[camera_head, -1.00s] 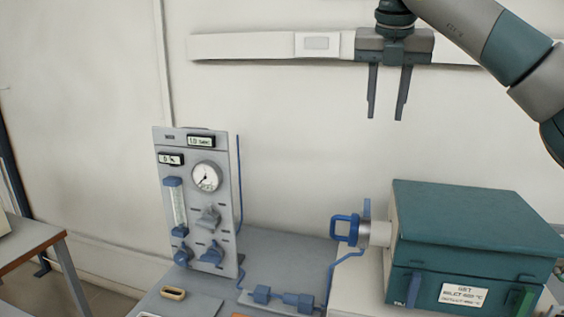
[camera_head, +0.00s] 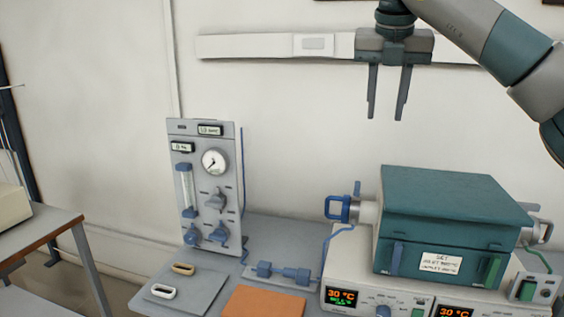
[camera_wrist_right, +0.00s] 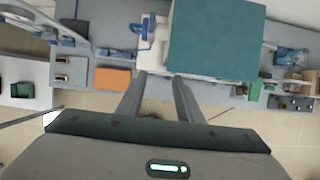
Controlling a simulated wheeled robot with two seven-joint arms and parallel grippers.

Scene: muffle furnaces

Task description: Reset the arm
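My right gripper (camera_head: 387,93) hangs in the upper right of the head view, fingers pointing down, in front of the white wall. Its two fingers are apart with nothing between them. In the right wrist view the gripper (camera_wrist_right: 158,84) also shows spread, empty fingers, with the bench and the furnace beyond them. The teal-topped furnace (camera_head: 450,203) stands below and to the right of the gripper, apart from it. It also shows in the right wrist view (camera_wrist_right: 215,40). My left gripper is in neither view.
A gas panel (camera_head: 205,180) with a gauge stands upright on the grey bench. An orange pad (camera_head: 263,302) and two small handled pieces lie before it. Control boxes with 30 °C displays (camera_head: 342,298) sit under the furnace. A side table (camera_head: 40,236) is at the left.

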